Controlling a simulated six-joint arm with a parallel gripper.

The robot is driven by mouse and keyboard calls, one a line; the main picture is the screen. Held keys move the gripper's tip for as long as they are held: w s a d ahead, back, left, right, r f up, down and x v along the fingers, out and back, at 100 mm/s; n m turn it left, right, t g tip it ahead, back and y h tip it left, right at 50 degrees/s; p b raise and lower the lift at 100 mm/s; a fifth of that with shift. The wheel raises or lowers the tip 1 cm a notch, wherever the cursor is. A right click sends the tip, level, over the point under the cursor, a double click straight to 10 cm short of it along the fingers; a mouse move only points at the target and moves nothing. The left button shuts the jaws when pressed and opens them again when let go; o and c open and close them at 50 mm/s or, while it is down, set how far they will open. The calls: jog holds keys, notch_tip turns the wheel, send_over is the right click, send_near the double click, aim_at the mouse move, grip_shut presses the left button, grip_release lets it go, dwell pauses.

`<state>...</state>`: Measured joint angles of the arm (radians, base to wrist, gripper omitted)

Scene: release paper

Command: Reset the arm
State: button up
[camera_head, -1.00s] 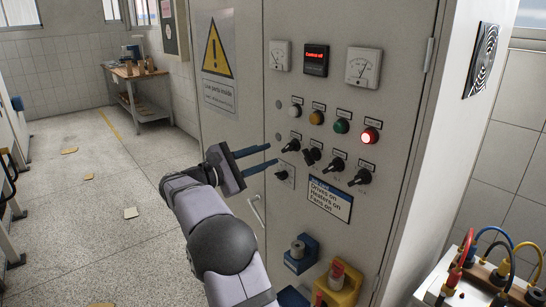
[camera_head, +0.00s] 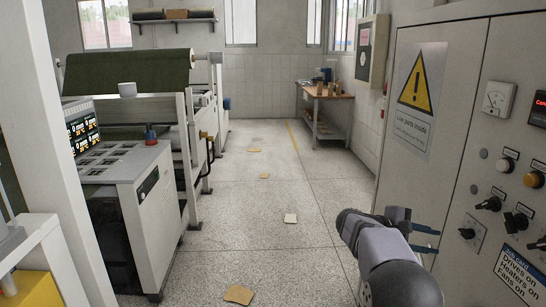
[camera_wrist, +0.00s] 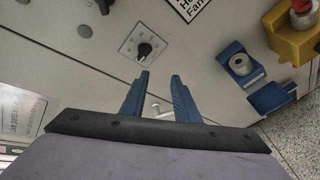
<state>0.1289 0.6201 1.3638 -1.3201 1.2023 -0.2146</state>
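My gripper (camera_head: 426,240) is at the lower right of the head view, in front of the grey control cabinet (camera_head: 452,115). In the wrist view my gripper (camera_wrist: 159,88) shows two blue fingers standing apart with nothing held between them. A black rotary switch (camera_wrist: 144,49) on a square plate lies just beyond the fingertips in that view. A small metal door handle (camera_wrist: 160,112) shows between the fingers, on the cabinet front. My arm reaches in from the bottom right of the head view.
A machine with a display (camera_head: 83,130) and a green roll (camera_head: 126,72) stands at the left. A workbench (camera_head: 325,105) is at the back. Tan pieces, one of them near the front (camera_head: 239,294), lie on the otherwise clear floor. A blue bracket (camera_wrist: 238,66) and yellow box (camera_wrist: 292,38) are on the cabinet.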

jog(key=s+a+f+m+g+y, duration=0.15)
jog(key=s+a+f+y, duration=0.4)
jog(key=f, duration=0.55)
jog(key=s+a+f+m+g+y, duration=0.1)
jog(key=s+a+f+m+y, duration=0.15)
jog(key=s+a+f, duration=0.65)
jog(key=s+a+m+y+p, duration=0.4)
jog(key=s+a+y+p, duration=0.1)
jog(key=s+a, duration=0.75)
notch_tip(320, 180, up, 10)
jog(key=s+a+p, duration=0.2)
jog(key=p, duration=0.3)
jog(key=shift+s+a+t+y, duration=0.3)
jog(key=shift+s+t, duration=0.1)
jog(key=shift+t, duration=0.05)
jog(key=shift+f, duration=0.1)
jog(key=shift+c, duration=0.3)
